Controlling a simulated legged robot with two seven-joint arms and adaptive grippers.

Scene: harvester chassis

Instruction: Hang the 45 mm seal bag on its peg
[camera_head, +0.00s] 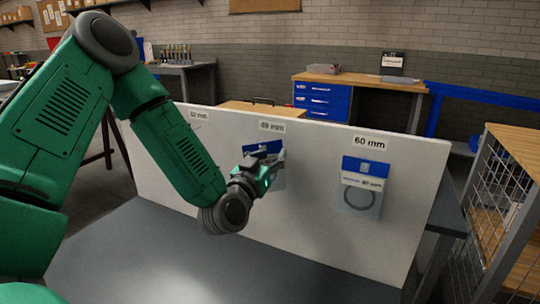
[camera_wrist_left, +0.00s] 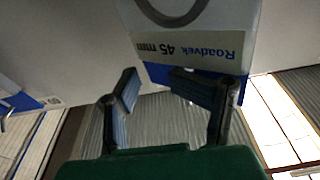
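The 45 mm seal bag (camera_head: 262,148), with a blue header, is against the white board below the middle size label (camera_head: 272,127). My left gripper (camera_head: 274,166) is in front of it and hides much of the bag. In the left wrist view the bag (camera_wrist_left: 195,45) appears upside down, its print reading "Roadvek 45 mm". There the fingers of the left gripper (camera_wrist_left: 155,82) stand apart, with the blue header edge close behind the right-hand finger. I see no bag pinched between the tips. The peg is hidden, so I cannot tell whether the bag hangs on it. My right gripper is out of view.
A 60 mm bag (camera_head: 360,187) hangs on the board (camera_head: 310,215) to the right under its label. My left arm crosses the board's left part and covers what is under the left label (camera_head: 199,115). The grey tabletop (camera_head: 150,255) in front looks clear. A wire-sided crate (camera_head: 500,200) stands right.

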